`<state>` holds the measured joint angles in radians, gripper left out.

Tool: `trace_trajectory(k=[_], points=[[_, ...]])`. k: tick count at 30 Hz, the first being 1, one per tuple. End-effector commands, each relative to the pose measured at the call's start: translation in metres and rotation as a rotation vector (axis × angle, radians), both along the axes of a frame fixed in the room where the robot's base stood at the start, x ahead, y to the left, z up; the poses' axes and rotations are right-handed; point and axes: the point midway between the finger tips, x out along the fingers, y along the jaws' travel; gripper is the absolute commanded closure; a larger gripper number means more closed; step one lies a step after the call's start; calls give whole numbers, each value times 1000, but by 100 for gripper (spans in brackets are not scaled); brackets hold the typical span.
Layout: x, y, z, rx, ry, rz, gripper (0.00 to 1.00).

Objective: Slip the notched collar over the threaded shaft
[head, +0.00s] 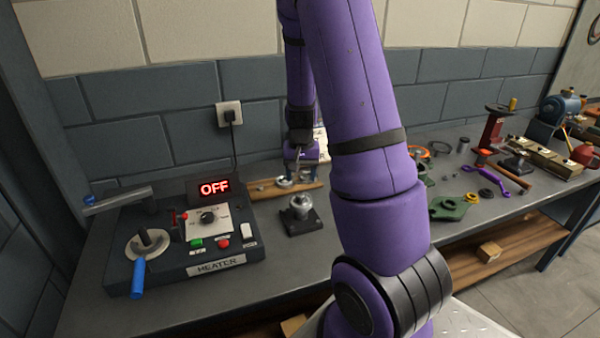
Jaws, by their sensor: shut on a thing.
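My gripper (301,172) points down in the middle of the head view, over a wooden board at the back of the bench. It is shut on a small grey metal piece that looks like the notched collar (285,183), though the grip is small and partly unclear. A stubby metal shaft (301,203) stands upright on a dark square base in front of the board, nearer to me. It looks like the threaded shaft; its thread is too small to make out. My gripper is behind and above it, apart from it.
A heater box (188,245) with a blue-handled lever and a lit OFF display (214,187) stands at left. The wooden board (262,190) lies near the wall.

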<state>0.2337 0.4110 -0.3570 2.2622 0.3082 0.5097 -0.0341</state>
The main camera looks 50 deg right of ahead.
Motion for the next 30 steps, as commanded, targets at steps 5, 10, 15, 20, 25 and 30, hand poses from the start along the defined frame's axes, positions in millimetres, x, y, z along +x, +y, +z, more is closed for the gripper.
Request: trace_trajectory(k=[5,10,15,20,25,30], points=[[0,0,-17,1,3,-1,64],[0,0,-34,1,2,1,64],[0,0,-45,1,2,2,64],[0,1,-49,0,0,2,64],[0,1,-49,0,0,2,64],[0,1,-49,0,0,2,64]])
